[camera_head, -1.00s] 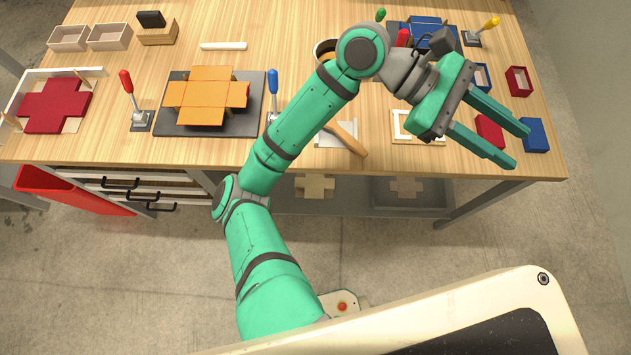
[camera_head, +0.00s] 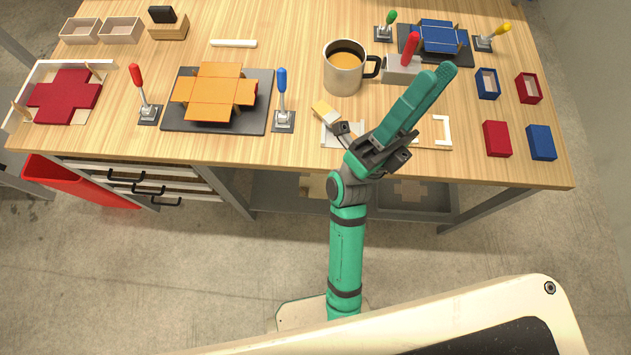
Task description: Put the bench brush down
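What looks like the bench brush (camera_head: 325,112) lies near the bench's front edge, beside a pale square plate (camera_head: 338,137). Only its yellow-and-white end shows; my wrist hides the area where its wooden handle showed earlier. My gripper (camera_head: 443,72) is over the front of the bench, right of the brush. Its two green fingers point up and right, away from the brush, and nothing shows at their tips. The fingers overlap in this view, so the gap between them cannot be judged.
A mug (camera_head: 344,75) of brown liquid and a grey block with a red handle (camera_head: 410,50) stand behind my gripper. An orange box blank (camera_head: 213,92) lies between red and blue levers. Red (camera_head: 497,139) and blue (camera_head: 541,142) boxes are at right.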

